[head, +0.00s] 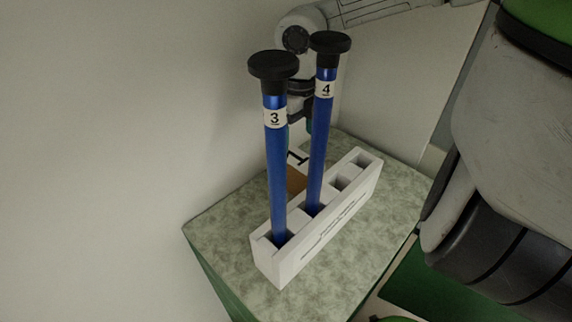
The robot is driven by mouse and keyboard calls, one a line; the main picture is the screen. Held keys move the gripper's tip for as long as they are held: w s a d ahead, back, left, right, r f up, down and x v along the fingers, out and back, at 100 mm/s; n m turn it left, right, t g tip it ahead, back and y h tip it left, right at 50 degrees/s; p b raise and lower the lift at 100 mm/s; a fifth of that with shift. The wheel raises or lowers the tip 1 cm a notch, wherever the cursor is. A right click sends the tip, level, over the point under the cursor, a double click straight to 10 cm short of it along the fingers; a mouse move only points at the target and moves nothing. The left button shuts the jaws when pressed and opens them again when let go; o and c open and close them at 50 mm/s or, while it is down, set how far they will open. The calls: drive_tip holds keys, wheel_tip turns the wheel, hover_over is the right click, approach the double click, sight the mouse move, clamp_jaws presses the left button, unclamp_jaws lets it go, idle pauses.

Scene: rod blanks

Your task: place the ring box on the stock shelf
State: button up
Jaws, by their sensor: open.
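My gripper (299,129) is open above the green-grey table top, partly hidden behind two blue rods. Its fingers show as dark and teal parts between and beside the rods. A brown thing (297,181) with a white and black part above it lies behind the white rack, below my gripper. It may be the ring box, but the rods and rack hide much of it, and I cannot tell whether my fingers touch it. I cannot make out a stock shelf.
A white rack (318,240) with several slots stands on the table (225,228). It holds upright blue rods with black caps, number 3 (276,170) and number 4 (320,140). Its slots at the right end look empty. A pale wall (110,150) is at the left.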

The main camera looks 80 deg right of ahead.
sight(297, 157)
wheel_tip(297, 157, down, 10)
drive_tip(key=shift+f+p, duration=0.2)
drive_tip(key=shift+p, duration=0.1)
idle(0.3)
drive_tip(key=shift+c, duration=0.3)
drive_tip(key=c, duration=1.2)
drive_tip(key=shift+r, duration=0.15)
